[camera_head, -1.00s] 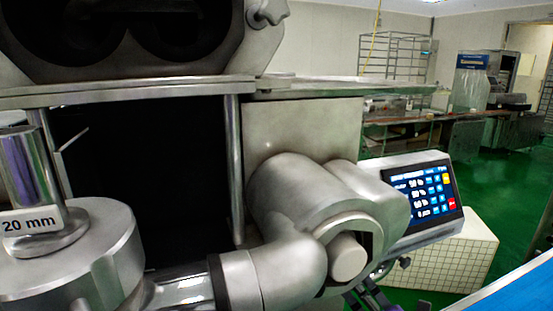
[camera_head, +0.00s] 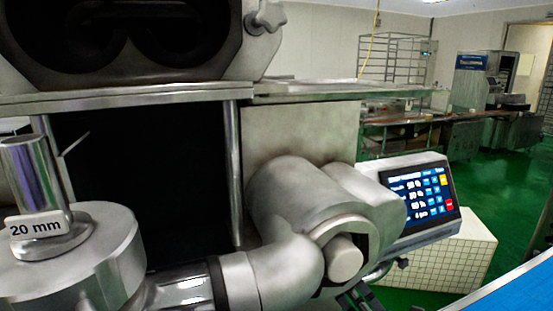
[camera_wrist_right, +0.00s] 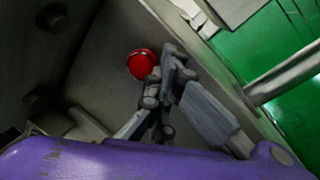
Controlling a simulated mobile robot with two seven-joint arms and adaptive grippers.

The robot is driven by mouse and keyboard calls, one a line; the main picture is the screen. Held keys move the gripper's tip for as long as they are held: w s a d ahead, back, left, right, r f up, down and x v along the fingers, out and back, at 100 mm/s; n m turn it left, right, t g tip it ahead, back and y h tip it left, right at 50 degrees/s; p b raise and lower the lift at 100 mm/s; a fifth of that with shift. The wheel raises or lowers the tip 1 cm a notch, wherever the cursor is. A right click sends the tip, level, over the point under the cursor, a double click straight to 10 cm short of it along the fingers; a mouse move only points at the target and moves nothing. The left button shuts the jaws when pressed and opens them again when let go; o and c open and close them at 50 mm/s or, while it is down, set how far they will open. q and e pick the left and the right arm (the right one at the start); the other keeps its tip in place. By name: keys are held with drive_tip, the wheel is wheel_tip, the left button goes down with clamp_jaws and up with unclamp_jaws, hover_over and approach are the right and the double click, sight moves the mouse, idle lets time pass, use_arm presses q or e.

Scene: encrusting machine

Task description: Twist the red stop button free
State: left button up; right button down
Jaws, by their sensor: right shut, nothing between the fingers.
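The red stop button (camera_wrist_right: 142,64) shows in the right wrist view as a round red cap on a grey panel of the machine. My right gripper (camera_wrist_right: 165,72) is shut and empty, with its fingertips close to the button's right side. I cannot tell whether they touch it. A small dark part of the right gripper shows at the bottom edge of the head view, its fingertips out of sight. The button is not visible in the head view. My left gripper is in neither view.
A touchscreen panel (camera_head: 418,197) is lit at the right of the machine. A metal cylinder labelled 20 mm (camera_head: 36,226) stands at the left. Green floor (camera_head: 512,190) is open at the right.

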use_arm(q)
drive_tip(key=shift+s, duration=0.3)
use_arm(e)
drive_tip(key=shift+a, duration=0.4)
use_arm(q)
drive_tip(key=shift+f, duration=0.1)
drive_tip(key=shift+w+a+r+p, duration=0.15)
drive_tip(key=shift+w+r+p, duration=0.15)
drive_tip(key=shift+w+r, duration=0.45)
use_arm(e)
drive_tip(key=v, duration=0.5)
drive_tip(key=shift+s+r, duration=0.1)
drive_tip(key=shift+s, duration=0.35)
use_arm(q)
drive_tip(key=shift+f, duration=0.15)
use_arm(e)
drive_tip(key=shift+d, duration=0.1)
